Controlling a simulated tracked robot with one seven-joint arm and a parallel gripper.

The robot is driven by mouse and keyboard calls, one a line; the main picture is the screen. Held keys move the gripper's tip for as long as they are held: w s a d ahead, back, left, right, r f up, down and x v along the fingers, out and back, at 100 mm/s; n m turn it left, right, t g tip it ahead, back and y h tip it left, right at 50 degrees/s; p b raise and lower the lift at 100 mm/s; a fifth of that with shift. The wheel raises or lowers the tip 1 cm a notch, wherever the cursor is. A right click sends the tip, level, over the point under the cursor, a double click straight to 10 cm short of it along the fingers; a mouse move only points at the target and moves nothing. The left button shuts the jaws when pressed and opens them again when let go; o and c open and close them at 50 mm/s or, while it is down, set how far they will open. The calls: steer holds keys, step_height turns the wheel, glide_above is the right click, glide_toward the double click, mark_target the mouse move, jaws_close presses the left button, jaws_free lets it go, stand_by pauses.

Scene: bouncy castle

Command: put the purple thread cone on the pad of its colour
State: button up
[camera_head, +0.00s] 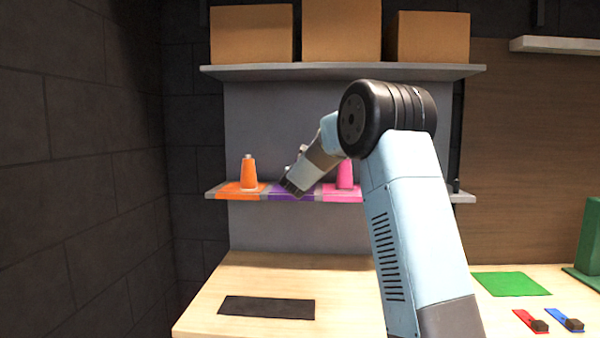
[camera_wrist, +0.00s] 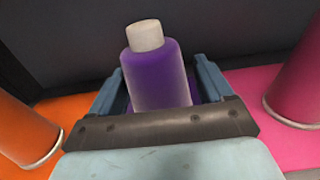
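The purple thread cone (camera_wrist: 158,75) has a pale top and stands upright in the wrist view, between my gripper's two fingers. My gripper (camera_wrist: 156,78) is open around it, with a strip of purple showing on each side between cone and finger. The purple pad (camera_head: 268,189) lies on the lower shelf in the head view, and the cone appears to stand on it. In the head view my gripper (camera_head: 292,187) is low over this pad, and my arm hides most or all of the cone.
An orange cone (camera_head: 249,174) on an orange pad (camera_head: 228,190) stands close on the left. A pink cone (camera_head: 345,174) on a pink pad (camera_head: 340,196) stands on the right. An upper shelf (camera_head: 330,72) with cardboard boxes hangs above. The table below holds a black mat (camera_head: 266,307).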

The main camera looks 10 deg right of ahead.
steer(key=shift+o, duration=0.6)
steer(key=v, duration=1.2)
steer(key=s+d+m+g+h, duration=0.2)
steer(key=s+d+m+g, duration=0.25)
steer(key=s+m, duration=0.6)
steer(key=s+d+m+g+h, duration=0.25)
steer(key=s+d+m, duration=0.4)
steer(key=s, duration=0.75)
steer(key=s+a+f+m+g+y, duration=0.1)
steer(key=s+a+f+m+y, duration=0.2)
steer(key=s+m, duration=0.2)
steer(key=s+a+f+m+g+y, duration=0.2)
steer(key=s+a+f+m+y, duration=0.1)
steer(key=s, duration=0.9)
steer(key=s+a+f+m+g+y, duration=0.1)
steer(key=s+a+f+m+y, duration=0.2)
steer(key=s+m, duration=0.4)
steer(key=shift+s+a+f+g+y, duration=0.3)
steer(key=shift+s+a+y, duration=0.25)
steer(key=shift+s+a, duration=0.2)
